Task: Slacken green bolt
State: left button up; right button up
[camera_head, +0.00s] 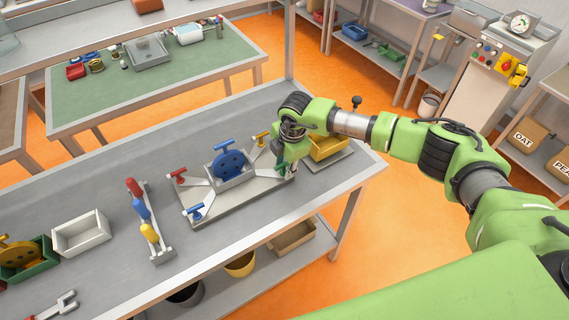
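A grey fixture plate (239,206) lies on the workbench and carries a blue wheel-like part (229,163) in its centre. T-handled bolts stand around it: a red one (178,176), a blue one (194,211), a yellow one (261,139) and the green bolt (281,167) at the right corner. My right gripper (284,154) points down at the green bolt, close to its top. The wrist partly hides the bolt, and I cannot tell whether the fingers are closed on it. My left gripper is not in view.
A yellow bin (328,147) stands just right of the fixture, behind my wrist. A rack with red, blue and yellow handled tools (160,254) and a white tray (82,234) stand to the left. The bench front (230,250) is clear.

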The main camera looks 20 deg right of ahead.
grip_shut()
